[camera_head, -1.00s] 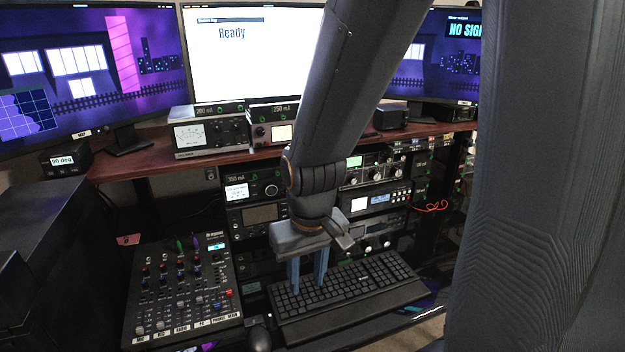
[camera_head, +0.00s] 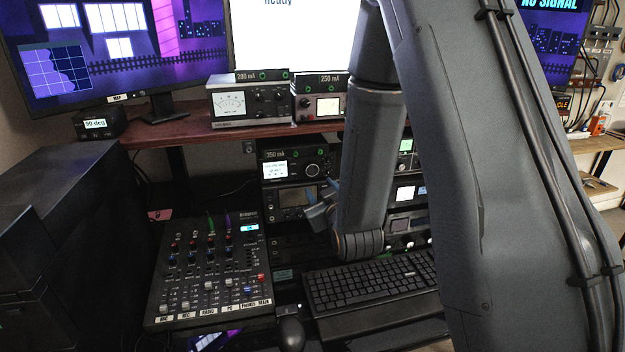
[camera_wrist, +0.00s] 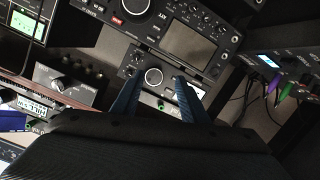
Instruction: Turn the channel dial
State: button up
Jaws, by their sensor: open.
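A 350 mA radio unit with a lit screen sits under the shelf in the head view, with a round dial (camera_head: 312,170) on its right side. No label tells me that this is the channel dial. My gripper (camera_head: 318,210) has blue fingers, held in front of the rack below and right of that unit. In the wrist view my gripper (camera_wrist: 158,79) is open and empty, and a round dial (camera_wrist: 153,76) shows between its fingertips, with no visible contact. My own arm hides the right part of the rack in the head view.
A mixer (camera_head: 208,275) with several faders stands at the left and a keyboard (camera_head: 370,283) lies below the rack. A wooden shelf (camera_head: 190,135) with meters overhangs the rack. A unit with a dark screen (camera_wrist: 188,43) adjoins the dial's unit in the wrist view.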

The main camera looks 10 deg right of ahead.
aim_at(312, 170)
jog(key=shift+w+r+n+t+p, duration=0.1)
jog(key=shift+w+r+t+p, duration=0.2)
jog(key=shift+w, duration=1.1)
jog(key=shift+w+r+n+t+p, duration=0.1)
jog(key=shift+w+t, duration=0.25)
jog(key=shift+w, duration=1)
jog(key=shift+w+r+n+t+p, duration=0.1)
jog(key=shift+w+r+t+p, duration=0.2)
jog(key=shift+w, duration=1.1)
jog(key=shift+f, duration=0.15)
jog(key=c, duration=0.8)
jog(key=shift+o, duration=0.2)
